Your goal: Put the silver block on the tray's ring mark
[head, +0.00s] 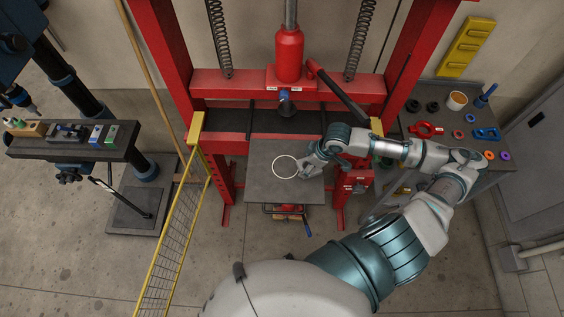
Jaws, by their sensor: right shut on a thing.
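The tray is a flat grey plate (265,190) in the red press, in the middle of the head view. My right gripper (301,172) reaches in from the right and is over the plate at the ring's right edge. It is shut on the silver block, which is too small and too covered by the fingers to make out clearly. I cannot tell whether the block touches the plate. My left gripper is out of view.
The red press frame (160,60) stands around the plate, with a red jack (288,55) and its ram above. A yellow mesh guard (178,235) is at left. A grey cart (440,150) with rings and a cup stands at right, under my right arm.

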